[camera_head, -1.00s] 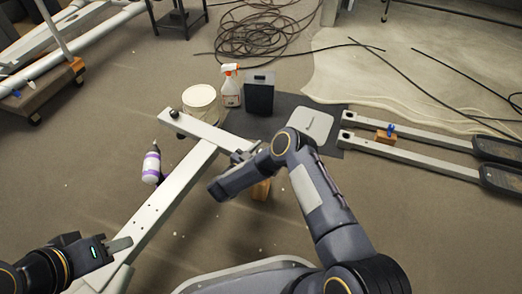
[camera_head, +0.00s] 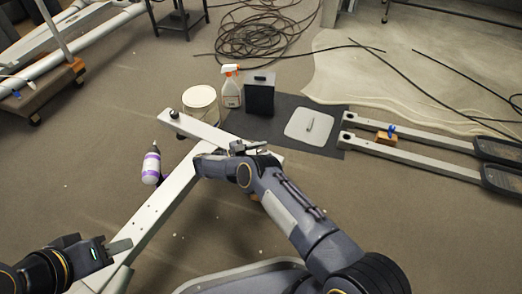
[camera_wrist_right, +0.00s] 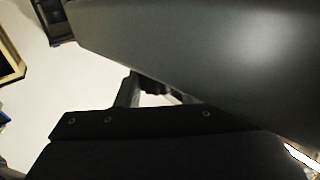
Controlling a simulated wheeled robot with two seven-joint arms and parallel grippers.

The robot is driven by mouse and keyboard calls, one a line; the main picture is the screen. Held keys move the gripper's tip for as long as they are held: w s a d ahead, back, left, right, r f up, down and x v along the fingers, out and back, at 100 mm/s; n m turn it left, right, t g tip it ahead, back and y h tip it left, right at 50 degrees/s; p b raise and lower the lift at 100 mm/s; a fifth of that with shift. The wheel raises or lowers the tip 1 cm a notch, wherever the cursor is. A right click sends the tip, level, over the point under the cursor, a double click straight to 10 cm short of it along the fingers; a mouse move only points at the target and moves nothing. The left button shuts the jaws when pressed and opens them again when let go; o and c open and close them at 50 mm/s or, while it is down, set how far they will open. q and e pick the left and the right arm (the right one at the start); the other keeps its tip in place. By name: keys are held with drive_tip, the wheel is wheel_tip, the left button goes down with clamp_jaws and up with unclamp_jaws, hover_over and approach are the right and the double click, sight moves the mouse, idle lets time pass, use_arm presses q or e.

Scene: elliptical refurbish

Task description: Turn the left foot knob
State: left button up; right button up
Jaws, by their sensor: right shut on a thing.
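The pale grey crossbar (camera_head: 215,132) of the frame lies on the floor, joined to a long beam (camera_head: 160,213). A black foot knob (camera_head: 174,114) shows on the crossbar's left end in the head view. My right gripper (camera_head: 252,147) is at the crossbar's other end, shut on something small. In the right wrist view a dark knob-like part (camera_wrist_right: 152,86) shows at the jaw beneath a large grey surface; what the jaws hold is mostly hidden. My left gripper (camera_head: 119,246) is over the near part of the beam; its jaw opening cannot be made out.
A white bucket (camera_head: 201,103), a spray bottle (camera_head: 230,90) and a dark box (camera_head: 260,93) stand behind the crossbar. A purple-white bottle (camera_head: 151,168) is left of the beam. Two pedal arms (camera_head: 405,128) lie at right. Floor at lower right is clear.

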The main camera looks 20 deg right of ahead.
sight(261, 151)
idle(0.4)
drive_tip(key=o, duration=0.9)
drive_tip(key=shift+o, duration=0.2)
drive_tip(key=shift+r, duration=0.25)
drive_tip(key=r+p, duration=0.2)
drive_tip(key=r, duration=0.1)
drive_tip(key=r+p, duration=0.1)
drive_tip(key=p, duration=0.1)
drive_tip(key=shift+s+a+r, duration=0.15)
drive_tip(key=shift+s, duration=0.1)
drive_tip(key=s+a+r+p, duration=0.1)
drive_tip(key=s+r+p, duration=0.3)
drive_tip(key=s, duration=0.2)
drive_tip(key=s+a+r+p, duration=0.2)
drive_tip(key=s+r+p, duration=0.2)
drive_tip(key=s, duration=0.3)
drive_tip(key=shift+a+p, duration=0.25)
drive_tip(key=shift+p, duration=0.35)
